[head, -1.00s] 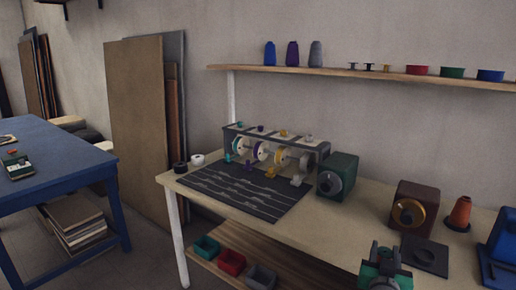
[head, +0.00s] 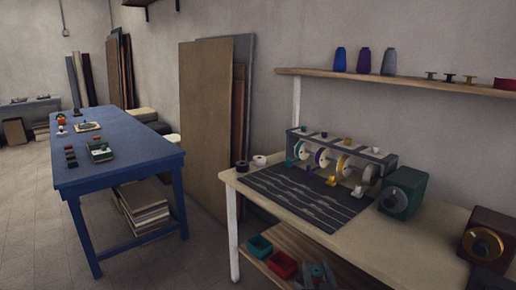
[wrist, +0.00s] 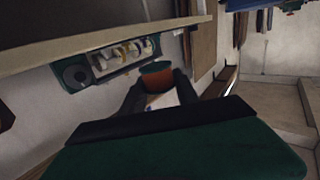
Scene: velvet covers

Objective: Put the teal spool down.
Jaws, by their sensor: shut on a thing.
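In the wrist view my gripper (wrist: 160,86) is shut on a spool (wrist: 158,82), with a dark finger on each side. The held spool has a dark teal-green disc at its far end and an orange-red body. A pale patch shows at its near end, and the fingers hide its sides. It is held in the air, apart from any surface I can see. In the head view I cannot make out the gripper or the held spool.
A bench (head: 420,222) bears a dark striped mat (head: 305,195), a spool rack (head: 350,150) and a green box (head: 403,192). Bins, including a red one (head: 282,265), stand on its lower shelf. A blue table (head: 130,165) is at left. Floor between them is clear.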

